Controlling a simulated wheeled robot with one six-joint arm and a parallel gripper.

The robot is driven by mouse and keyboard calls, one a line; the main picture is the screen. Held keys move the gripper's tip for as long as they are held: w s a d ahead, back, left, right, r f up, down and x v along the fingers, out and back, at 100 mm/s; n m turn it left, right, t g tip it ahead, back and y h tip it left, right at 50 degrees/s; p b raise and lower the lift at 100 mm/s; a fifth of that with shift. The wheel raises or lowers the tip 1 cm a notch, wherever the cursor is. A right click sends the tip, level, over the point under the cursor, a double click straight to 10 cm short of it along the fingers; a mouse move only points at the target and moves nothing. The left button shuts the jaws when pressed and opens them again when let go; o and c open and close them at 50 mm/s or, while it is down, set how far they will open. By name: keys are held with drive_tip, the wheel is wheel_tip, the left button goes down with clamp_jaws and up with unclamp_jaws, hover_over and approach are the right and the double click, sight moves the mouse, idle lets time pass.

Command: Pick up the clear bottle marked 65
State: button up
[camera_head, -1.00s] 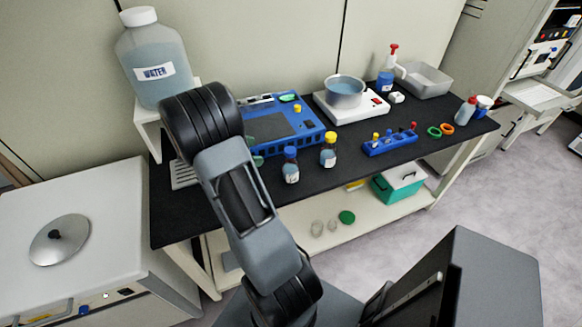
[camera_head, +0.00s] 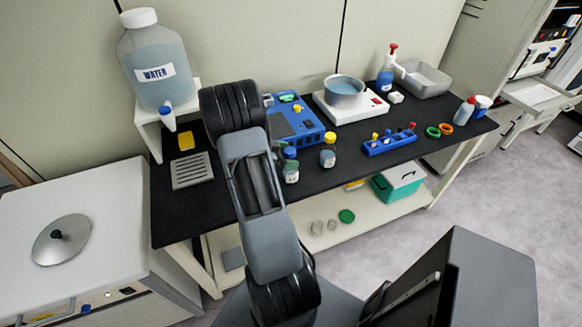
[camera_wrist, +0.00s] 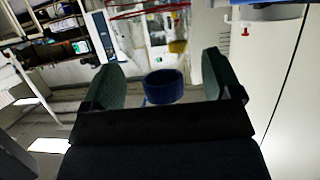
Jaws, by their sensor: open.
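Two small bottles stand side by side on the black bench top in the head view: a blue-capped one (camera_head: 291,174) and a yellow-capped one (camera_head: 328,158). Their label numbers are too small to read, so I cannot tell which is marked 65. My gripper (camera_wrist: 160,65) is open in the wrist view, with nothing held between its dark green fingers. A round blue thing (camera_wrist: 163,88) shows between the fingers; I cannot tell what it is or how far away.
A blue device (camera_head: 300,125) stands behind the bottles. A blue rack (camera_head: 388,143) with several coloured caps is to their right. A white hot plate (camera_head: 352,115) carries a metal pot. A water jug (camera_head: 153,60) stands on a raised stand at left, above a grey grate (camera_head: 192,171).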

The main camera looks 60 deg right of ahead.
drive_tip(key=shift+s+d+f, duration=0.3)
drive_tip(key=shift+s+d, duration=0.05)
drive_tip(key=shift+d, duration=0.1)
drive_tip(key=c, duration=1.3)
drive_tip(key=shift+r, duration=0.1)
drive_tip(key=shift+c, duration=0.2)
